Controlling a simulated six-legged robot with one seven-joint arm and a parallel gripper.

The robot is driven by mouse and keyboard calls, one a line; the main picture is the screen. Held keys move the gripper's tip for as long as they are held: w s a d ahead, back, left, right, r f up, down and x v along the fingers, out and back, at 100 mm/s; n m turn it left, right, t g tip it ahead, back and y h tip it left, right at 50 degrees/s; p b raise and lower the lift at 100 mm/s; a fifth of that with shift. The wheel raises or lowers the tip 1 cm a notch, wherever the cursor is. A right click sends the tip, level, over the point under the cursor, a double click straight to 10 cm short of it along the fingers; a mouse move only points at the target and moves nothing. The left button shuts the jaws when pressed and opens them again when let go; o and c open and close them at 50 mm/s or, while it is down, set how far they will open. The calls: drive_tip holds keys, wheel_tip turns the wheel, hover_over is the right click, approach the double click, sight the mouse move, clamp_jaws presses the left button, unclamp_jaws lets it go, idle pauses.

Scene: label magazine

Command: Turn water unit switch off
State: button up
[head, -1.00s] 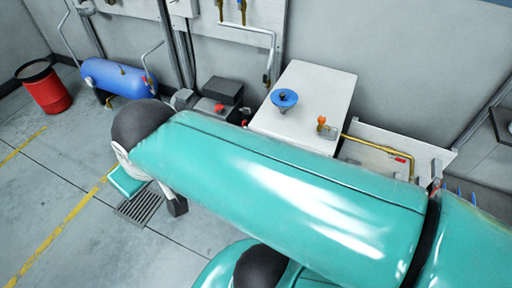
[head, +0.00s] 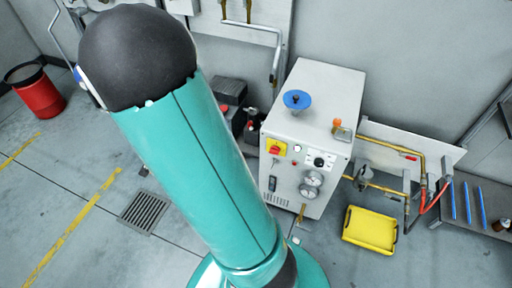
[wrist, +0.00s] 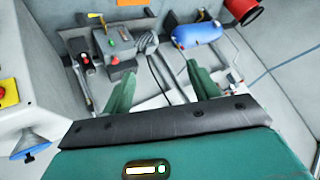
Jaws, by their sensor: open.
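The water unit looks to be the white cabinet (head: 318,100) against the wall in the head view. Its front carries a red rotary switch on a yellow plate (head: 276,147), a black knob (head: 319,161) and two round gauges (head: 311,184). The red switch's setting is too small to tell. In the wrist view, the cabinet is at the left edge, with the red-and-yellow switch (wrist: 8,93) partly cut off. My gripper (wrist: 161,70) is open and empty, its teal fingers apart and to the right of the switch. In the head view, my gripper is hidden by my arm.
A blue funnel (head: 298,99) and an orange-handled valve (head: 338,125) sit on the cabinet top. Brass pipes run right of it. A yellow tray (head: 370,230) lies on the floor. A blue tank (wrist: 199,30) and red bin (head: 39,92) stand farther off.

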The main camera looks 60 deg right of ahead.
drive_tip(key=s+d+f+m+g+h, duration=0.2)
drive_tip(key=s+d+f+m+h, duration=0.15)
drive_tip(key=d+f, duration=0.6)
drive_tip(key=m+g+h, duration=0.1)
drive_tip(key=g+h, duration=0.2)
drive_tip(key=h, duration=0.7)
approach(273, 153)
drive_tip(key=d, duration=0.3)
drive_tip(key=w+d, duration=0.1)
drive_tip(key=d, duration=0.5)
drive_tip(key=shift+w+d, duration=0.25)
drive_tip(key=shift+d, duration=0.15)
drive_tip(key=c, duration=1)
